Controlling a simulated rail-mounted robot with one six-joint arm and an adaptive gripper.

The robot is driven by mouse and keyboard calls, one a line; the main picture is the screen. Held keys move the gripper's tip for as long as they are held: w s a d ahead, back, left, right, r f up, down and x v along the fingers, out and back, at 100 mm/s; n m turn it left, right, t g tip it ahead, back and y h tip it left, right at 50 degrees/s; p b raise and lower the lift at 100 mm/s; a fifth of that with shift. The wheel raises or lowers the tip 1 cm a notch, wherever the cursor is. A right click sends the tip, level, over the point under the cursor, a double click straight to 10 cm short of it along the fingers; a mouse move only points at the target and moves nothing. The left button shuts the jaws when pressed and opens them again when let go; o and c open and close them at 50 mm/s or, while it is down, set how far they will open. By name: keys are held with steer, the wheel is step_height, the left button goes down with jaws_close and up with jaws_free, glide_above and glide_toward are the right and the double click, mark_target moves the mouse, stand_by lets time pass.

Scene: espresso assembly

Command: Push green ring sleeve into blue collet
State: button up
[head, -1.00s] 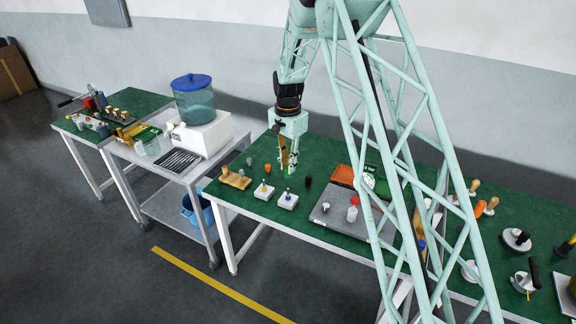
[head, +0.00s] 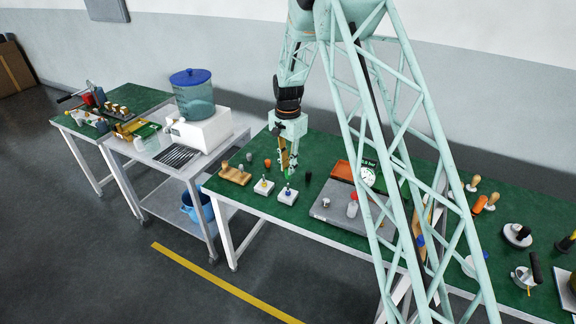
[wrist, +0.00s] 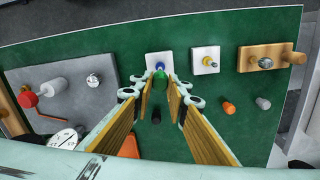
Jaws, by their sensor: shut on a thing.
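The green ring sleeve (wrist: 159,82) is between the fingertips of my gripper (wrist: 160,92), which is shut on it. In the wrist view the blue collet (wrist: 160,66) shows just past the sleeve, on a white block (wrist: 153,60). Sleeve and collet look close together and nearly in line; I cannot tell whether they touch. In the head view my gripper (head: 289,171) points down over the near-right white block (head: 288,197), with the green sleeve (head: 288,176) at its tips.
A wooden stand (wrist: 262,55), an orange piece (wrist: 229,107) and a grey piece (wrist: 263,103) are to the right. A grey slab (wrist: 60,85) with parts lies left.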

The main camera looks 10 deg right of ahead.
steer(key=shift+f, duration=1.1)
steer(key=shift+o, duration=1.4)
jaws_close()
steer(key=shift+f+b, duration=1.55)
steer(key=shift+f, duration=0.15)
stand_by(2.8)
steer(key=o, duration=0.7)
jaws_free()
steer(key=shift+r, duration=0.1)
